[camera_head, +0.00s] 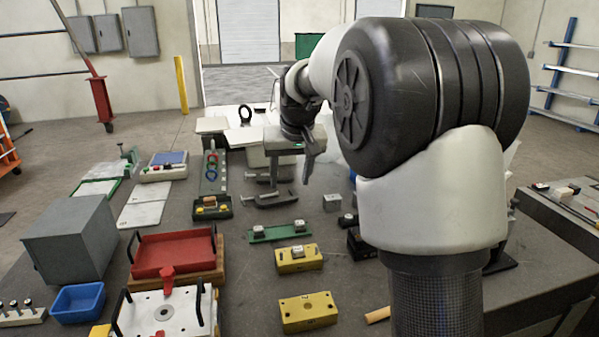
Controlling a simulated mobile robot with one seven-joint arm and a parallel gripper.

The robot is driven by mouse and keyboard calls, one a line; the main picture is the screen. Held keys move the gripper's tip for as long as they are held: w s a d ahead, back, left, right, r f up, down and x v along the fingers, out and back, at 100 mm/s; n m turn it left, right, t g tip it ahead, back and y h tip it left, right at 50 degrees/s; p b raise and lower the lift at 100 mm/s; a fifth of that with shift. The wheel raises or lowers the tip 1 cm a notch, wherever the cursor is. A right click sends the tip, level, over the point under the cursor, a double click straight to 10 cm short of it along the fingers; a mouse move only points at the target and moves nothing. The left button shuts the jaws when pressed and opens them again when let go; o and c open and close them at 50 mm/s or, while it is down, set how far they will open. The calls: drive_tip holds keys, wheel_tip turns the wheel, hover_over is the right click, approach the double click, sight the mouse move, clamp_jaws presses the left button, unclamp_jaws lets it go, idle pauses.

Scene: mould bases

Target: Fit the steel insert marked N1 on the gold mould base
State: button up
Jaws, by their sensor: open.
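Two gold blocks stand on the bench in the head view. The nearer gold mould base (309,319) has a bare top with dark holes. The farther gold block (299,266) carries a small steel piece (298,251). A green rail (277,234) behind them bears two steel pieces, one at its left end (258,231) and one at its right end (299,224). Another steel block (331,202) stands alone farther back. No N1 mark is legible at this size. My gripper (291,176) is open, pointing down over the far bench, apart from these pieces.
Dark clamps (272,199) lie below my gripper. A red tray (173,255), a blue bin (78,302) and a grey box (72,240) fill the left side. Small black blocks (361,244) stand beside my arm, which hides the right part of the bench.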

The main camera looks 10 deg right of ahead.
drive_tip(key=s+r+p, duration=0.1)
drive_tip(key=s+r, duration=0.3)
drive_tip(key=s, duration=0.7)
drive_tip(key=s+r+p, duration=0.2)
drive_tip(key=s+r, duration=0.1)
drive_tip(key=s, duration=0.9)
drive_tip(key=s+f, duration=0.3)
drive_tip(key=s, duration=0.8)
drive_tip(key=shift+f+t+p, duration=0.4)
